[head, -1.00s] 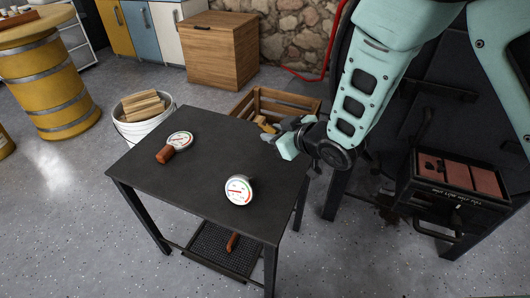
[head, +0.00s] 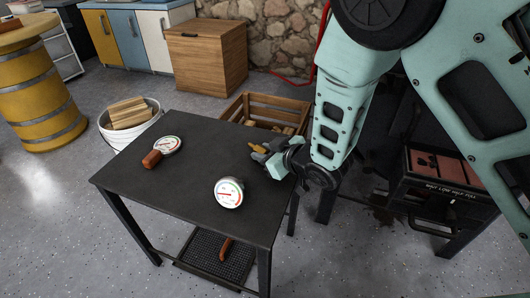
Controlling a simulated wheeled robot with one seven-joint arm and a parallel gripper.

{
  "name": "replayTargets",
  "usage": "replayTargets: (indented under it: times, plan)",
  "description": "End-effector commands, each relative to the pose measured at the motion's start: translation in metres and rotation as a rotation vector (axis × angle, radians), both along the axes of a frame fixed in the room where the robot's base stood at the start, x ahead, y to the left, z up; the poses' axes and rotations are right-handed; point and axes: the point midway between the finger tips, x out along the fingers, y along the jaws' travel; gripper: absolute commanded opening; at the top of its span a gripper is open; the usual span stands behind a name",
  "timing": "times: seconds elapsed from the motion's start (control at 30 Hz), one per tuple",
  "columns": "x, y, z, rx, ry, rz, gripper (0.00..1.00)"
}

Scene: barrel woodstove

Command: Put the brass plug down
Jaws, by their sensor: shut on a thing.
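The brass plug (head: 257,148) is a small golden piece held at the tip of my gripper (head: 266,154). My gripper is shut on it, over the right back part of the dark table (head: 185,180). I cannot tell whether the plug touches the table top or hangs just above it. Part of the plug is hidden between the fingers.
Two round dial gauges stand on the table: one with a reddish-brown handle (head: 168,145) at the back left, one (head: 229,192) nearer the front. A wooden crate (head: 291,106) and a white bucket (head: 131,131) stand behind. The table's left front is clear.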

Motion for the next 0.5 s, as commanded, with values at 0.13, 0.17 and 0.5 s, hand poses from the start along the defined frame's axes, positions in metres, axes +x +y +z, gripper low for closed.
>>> replayTargets:
  times: [0.13, 0.17, 0.5]
  plan:
    - [-0.0009, -0.0011, -0.0108, -0.009, 0.008, -0.001, 0.0]
    - [-0.001, -0.0013, -0.0121, -0.009, 0.009, -0.001, 0.0]
    - [-0.004, -0.0003, -0.0163, -0.014, 0.015, 0.005, 0.5]
